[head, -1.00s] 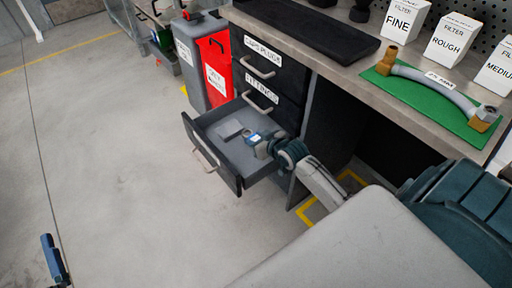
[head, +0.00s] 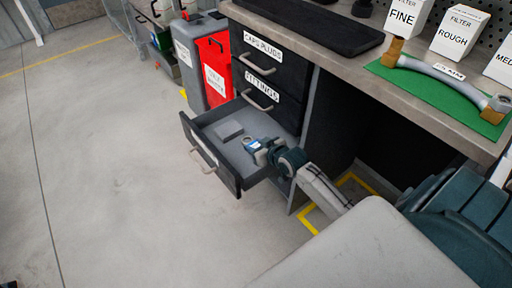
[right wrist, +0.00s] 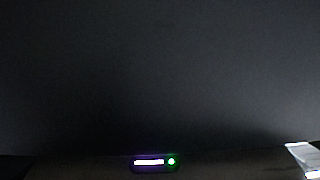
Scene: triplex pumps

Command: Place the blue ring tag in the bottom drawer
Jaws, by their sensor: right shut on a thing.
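The bottom drawer (head: 232,178) of the black cabinet stands pulled open in the head view. My right gripper (head: 254,146) is low inside it, at its right part. It is shut on a small white and blue piece, the blue ring tag (head: 252,145), mostly hidden by the fingers. I cannot tell whether the tag touches the drawer floor. The right wrist view is nearly all dark, with a pale piece at the lower right edge that I cannot make out. My left gripper does not show clearly.
Two shut drawers, caps plugs (head: 262,45) and fittings (head: 262,88), are above. A red bin (head: 215,75) stands to the left. The workbench (head: 350,75) overhangs at the right. The floor at left is clear.

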